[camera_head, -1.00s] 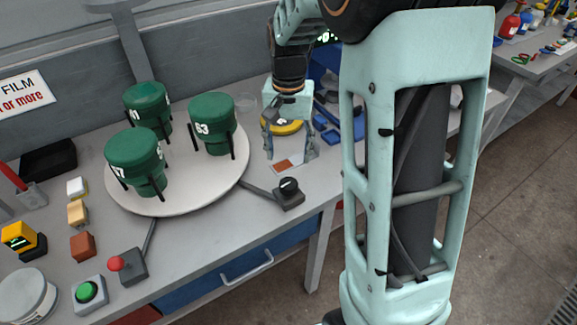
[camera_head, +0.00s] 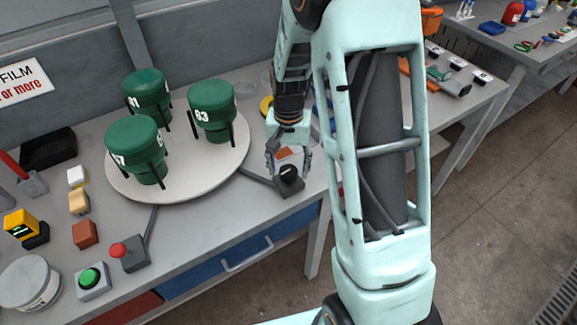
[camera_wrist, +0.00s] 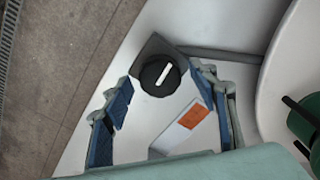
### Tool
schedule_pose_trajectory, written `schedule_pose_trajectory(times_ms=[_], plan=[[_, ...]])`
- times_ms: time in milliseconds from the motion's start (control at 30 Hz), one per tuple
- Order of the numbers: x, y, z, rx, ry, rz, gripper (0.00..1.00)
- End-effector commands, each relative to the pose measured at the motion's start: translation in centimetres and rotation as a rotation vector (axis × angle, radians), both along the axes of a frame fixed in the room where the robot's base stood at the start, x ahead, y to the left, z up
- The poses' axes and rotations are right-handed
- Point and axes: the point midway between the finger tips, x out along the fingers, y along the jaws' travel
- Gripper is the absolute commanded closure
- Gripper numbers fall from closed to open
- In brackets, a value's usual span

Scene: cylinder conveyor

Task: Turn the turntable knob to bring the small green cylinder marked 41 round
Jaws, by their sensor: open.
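The turntable (camera_head: 205,180) is a round white disc on the bench, bearing three green cylinders. The cylinder marked 41 (camera_head: 147,92) stands at the back left, its first digit partly turned away.
Small blocks (camera_head: 84,233), a yellow device (camera_head: 20,224) and a white tub (camera_head: 30,284) are nearby. An orange-marked plate (camera_wrist: 193,116) lies beside the knob.

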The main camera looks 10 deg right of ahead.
Motion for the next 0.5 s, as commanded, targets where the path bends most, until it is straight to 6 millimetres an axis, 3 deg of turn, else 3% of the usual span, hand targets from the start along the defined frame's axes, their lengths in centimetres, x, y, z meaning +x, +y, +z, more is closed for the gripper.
schedule_pose_trajectory(times_ms=[67, 400, 500], plan=[[0.0, 0.0, 0.02, 0.0, 0.0, 0.0, 0.48], [0.01, -0.01, 0.04, 0.0, 0.0, 0.0, 0.86], [0.01, 0.0, 0.04, 0.0, 0.0, -0.004, 0.88]])
